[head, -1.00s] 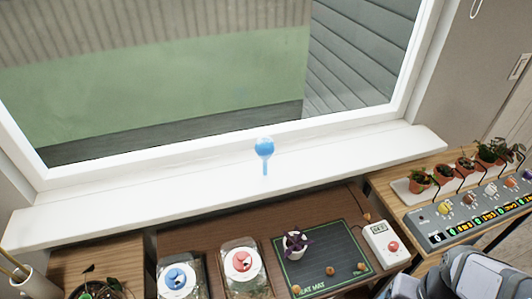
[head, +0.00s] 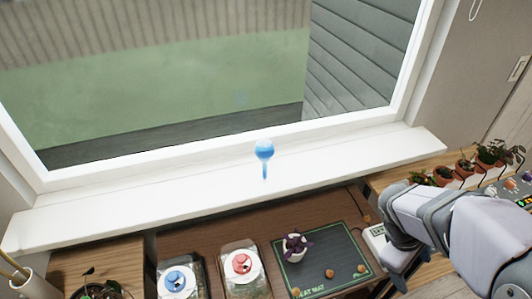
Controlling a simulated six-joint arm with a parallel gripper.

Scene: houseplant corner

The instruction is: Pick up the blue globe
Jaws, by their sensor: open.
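The blue globe (head: 264,150) is a round, glassy blue bulb with a thin stem pointing down. It shows in the head view against the white windowsill (head: 120,209), near the middle of the window's lower edge. Nothing touches it from my side. My arm shows at the right of the head view, well to the right of the globe and lower in the picture. My gripper's fingers cannot be made out in this view.
Below the sill, a dark mat (head: 328,265) holds a purple-leaved plant (head: 296,245) and small brown lumps. Two jars, one with a blue-and-white lid (head: 176,282) and one with a red-and-white lid (head: 241,264), stand left of it. Potted plants (head: 490,152) stand at right. The sill around the globe is clear.

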